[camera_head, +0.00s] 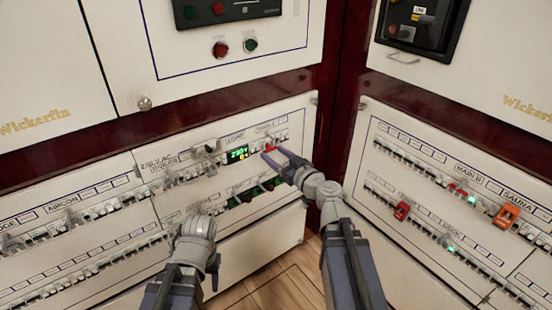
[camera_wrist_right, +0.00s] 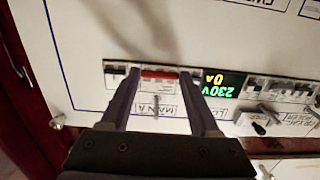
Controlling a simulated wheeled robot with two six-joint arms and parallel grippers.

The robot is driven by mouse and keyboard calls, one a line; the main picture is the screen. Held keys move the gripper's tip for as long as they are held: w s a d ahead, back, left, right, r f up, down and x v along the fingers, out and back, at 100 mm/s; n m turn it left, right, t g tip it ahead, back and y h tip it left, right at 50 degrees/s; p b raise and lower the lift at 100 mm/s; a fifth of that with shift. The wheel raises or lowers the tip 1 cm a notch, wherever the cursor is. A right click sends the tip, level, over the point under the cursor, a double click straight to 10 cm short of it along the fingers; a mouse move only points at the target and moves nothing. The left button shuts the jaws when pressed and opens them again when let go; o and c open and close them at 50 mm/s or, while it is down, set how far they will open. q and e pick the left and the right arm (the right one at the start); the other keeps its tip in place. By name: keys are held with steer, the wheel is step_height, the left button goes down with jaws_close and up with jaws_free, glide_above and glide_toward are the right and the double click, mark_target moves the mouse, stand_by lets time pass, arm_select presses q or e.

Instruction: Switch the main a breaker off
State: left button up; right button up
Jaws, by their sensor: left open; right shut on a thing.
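The main A breaker, with a red lever (camera_wrist_right: 158,73), sits in the top row beside the green display and above the upside-down MAIN A label (camera_wrist_right: 155,110) in the right wrist view. Its red part (camera_head: 269,149) also shows in the head view, partly behind my fingers. My right gripper (camera_head: 273,154) is shut on the breaker, one finger at each end of the red lever. Which way the lever is set is hard to tell. My left gripper (camera_head: 197,230) is open and empty, low in front of the panel, its fingers mostly hidden.
The lit display (camera_wrist_right: 221,84) next to the breaker reads 230V and 0A. More breaker rows (camera_head: 70,225) run to the left. The right panel holds MAIN B (camera_head: 460,190) and an orange-red device (camera_head: 506,214). A knob (camera_head: 144,102) and a handle (camera_head: 403,58) stick out.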

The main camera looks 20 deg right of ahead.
steer(key=o, duration=1.4)
steer(key=shift+c, duration=0.2)
